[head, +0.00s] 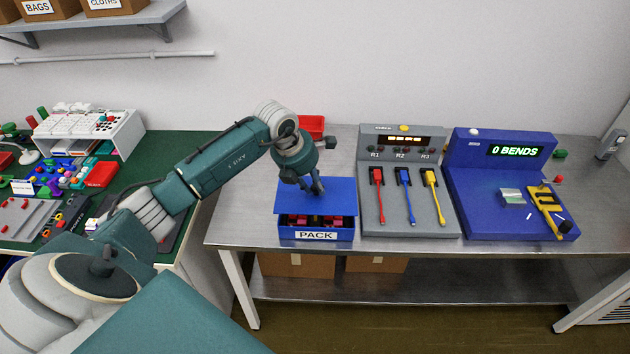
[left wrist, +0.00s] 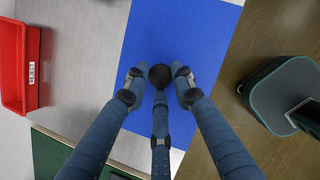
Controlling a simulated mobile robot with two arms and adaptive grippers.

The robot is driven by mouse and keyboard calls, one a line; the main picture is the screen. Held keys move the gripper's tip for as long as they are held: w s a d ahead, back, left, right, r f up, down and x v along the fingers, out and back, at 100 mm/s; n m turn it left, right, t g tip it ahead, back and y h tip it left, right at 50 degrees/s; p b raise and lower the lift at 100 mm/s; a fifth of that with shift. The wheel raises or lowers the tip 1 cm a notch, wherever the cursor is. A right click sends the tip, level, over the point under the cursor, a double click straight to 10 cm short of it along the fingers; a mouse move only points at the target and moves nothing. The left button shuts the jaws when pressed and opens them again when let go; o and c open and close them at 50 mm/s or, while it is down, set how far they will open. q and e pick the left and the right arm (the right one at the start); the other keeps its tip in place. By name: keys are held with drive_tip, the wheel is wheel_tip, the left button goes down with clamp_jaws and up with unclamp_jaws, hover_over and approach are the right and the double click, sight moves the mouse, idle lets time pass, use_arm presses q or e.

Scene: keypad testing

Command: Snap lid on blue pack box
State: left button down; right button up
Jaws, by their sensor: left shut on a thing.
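The blue pack box (head: 288,235) stands on the steel bench with a white PACK label on its front. Red and dark items show inside through the open gap at its front. A flat blue lid (head: 340,197) is over the box, apart from its front rim; whether its back edge touches the box I cannot tell. My left gripper (head: 315,187) is shut on the dark round knob of the lid, from above. In the left wrist view the fingers (left wrist: 160,82) close around this knob (left wrist: 160,73), with the blue lid (left wrist: 190,35) below. My right gripper is not in view.
A grey panel (head: 448,217) with red, blue and yellow leads stands close right of the box. Beyond it is a blue bend tester (head: 478,205) reading 0 BENDS. A red reject bin (left wrist: 33,65) lies behind the box. Free bench (head: 240,215) shows left of it.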

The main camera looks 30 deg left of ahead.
sight(314, 196)
use_arm(q)
drive_tip(key=shift+f, duration=0.55)
drive_tip(key=shift+d+f+b, duration=0.15)
drive_tip(key=shift+f+b, duration=0.2)
drive_tip(key=shift+b, duration=0.1)
drive_tip(key=shift+s+d+f+b, duration=0.1)
drive_tip(key=shift+f+b, duration=0.5)
drive_tip(key=shift+f, duration=0.25)
drive_tip(key=shift+f+b, duration=0.5)
drive_tip(key=shift+f, duration=0.25)
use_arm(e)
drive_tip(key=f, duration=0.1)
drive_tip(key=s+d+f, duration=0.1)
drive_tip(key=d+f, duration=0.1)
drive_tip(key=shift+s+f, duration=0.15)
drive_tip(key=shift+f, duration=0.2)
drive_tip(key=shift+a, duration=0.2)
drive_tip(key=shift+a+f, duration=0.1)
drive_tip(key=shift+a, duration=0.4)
